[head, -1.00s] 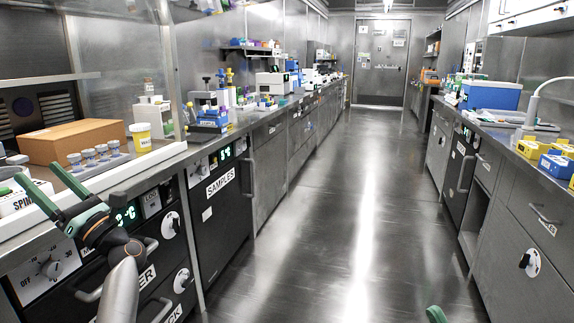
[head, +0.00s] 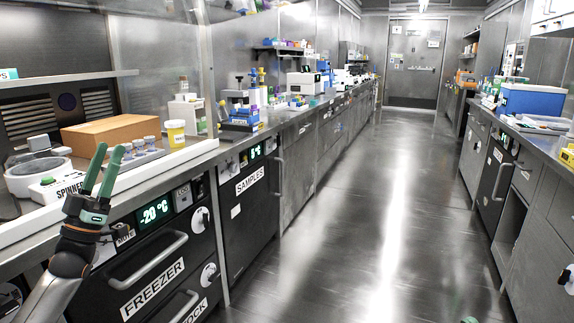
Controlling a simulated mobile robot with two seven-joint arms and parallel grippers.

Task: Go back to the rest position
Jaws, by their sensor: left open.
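My left gripper (head: 105,170) shows at the left, its two green fingers pointing up and a little apart. It is open, with nothing seen between the fingers. It stands in front of the left bench edge, above the freezer drawer (head: 160,270), and overlaps the view of the spinner (head: 58,188). My dark and grey left arm comes up from the bottom left. Of my right arm only a small green tip (head: 469,320) shows at the bottom edge; whether that gripper is open or shut cannot be seen.
The left bench bears a cardboard box (head: 110,132), capped vials (head: 138,146) and a yellow-lidded cup (head: 176,134). The samples fridge (head: 250,205) is below. A blue box (head: 535,99) stands on the right bench. The aisle floor (head: 375,210) is clear to the door (head: 412,62).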

